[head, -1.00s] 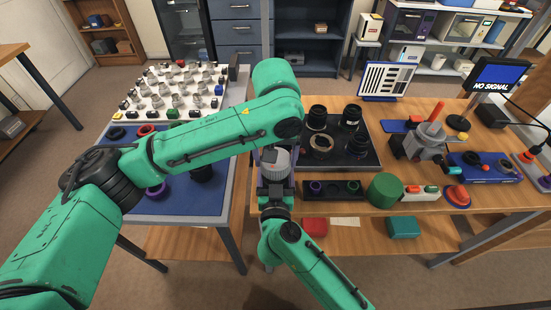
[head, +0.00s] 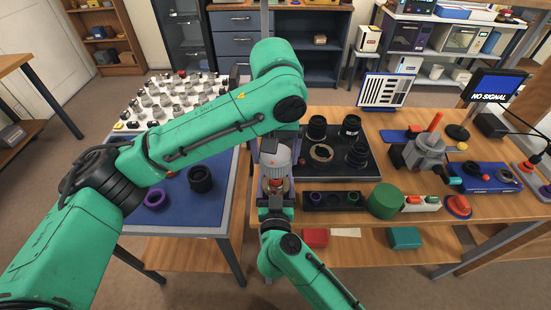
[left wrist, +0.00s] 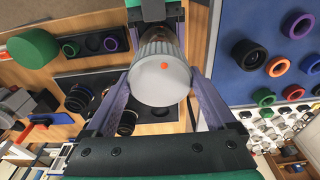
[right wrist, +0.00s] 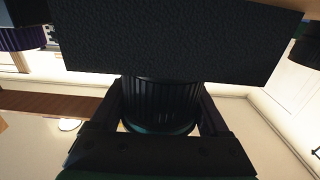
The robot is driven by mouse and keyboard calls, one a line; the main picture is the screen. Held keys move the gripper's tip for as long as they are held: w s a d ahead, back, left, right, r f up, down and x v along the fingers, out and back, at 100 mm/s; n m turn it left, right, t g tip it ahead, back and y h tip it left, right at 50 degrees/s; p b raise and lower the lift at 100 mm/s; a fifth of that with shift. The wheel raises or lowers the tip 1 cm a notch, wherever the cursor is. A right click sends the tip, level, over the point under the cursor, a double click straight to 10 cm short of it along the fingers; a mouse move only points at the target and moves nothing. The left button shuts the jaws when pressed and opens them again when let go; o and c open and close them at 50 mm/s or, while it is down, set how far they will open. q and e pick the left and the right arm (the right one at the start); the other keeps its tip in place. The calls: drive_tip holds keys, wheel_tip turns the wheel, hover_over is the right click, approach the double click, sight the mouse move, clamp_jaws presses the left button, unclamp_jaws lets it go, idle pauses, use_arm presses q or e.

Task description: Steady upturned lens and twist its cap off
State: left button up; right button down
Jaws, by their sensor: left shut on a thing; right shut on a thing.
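The light grey ribbed cap (head: 275,157) with an orange dot sits between my left gripper's purple fingers (head: 277,150). In the left wrist view the cap (left wrist: 160,80) is gripped from both sides by the left gripper (left wrist: 162,68). The lens (head: 277,186) shows as a narrow strip below the cap, partly hidden. My right gripper (head: 276,203) comes from the near side, below the cap. In the right wrist view, the right gripper (right wrist: 160,108) is shut on the dark ribbed lens barrel (right wrist: 160,100). I cannot tell whether cap and lens are apart.
A dark mat (head: 370,170) with several lenses lies to the right. A black tray (head: 350,208) and green cylinder (head: 384,200) are near the front edge. A blue mat (head: 215,208) with rings lies left. A wide dark surface (right wrist: 160,40) blocks the upper right wrist view.

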sight(276, 192)
unclamp_jaws()
drive_tip(key=shift+s+r, duration=0.35)
drive_tip(key=shift+s, duration=1.15)
drive_tip(key=shift+s+r, duration=0.35)
drive_tip(key=shift+s, duration=1.2)
drive_tip(key=shift+s+r, duration=0.35)
drive_tip(key=shift+s, duration=1.15)
drive_tip(key=shift+f, duration=0.1)
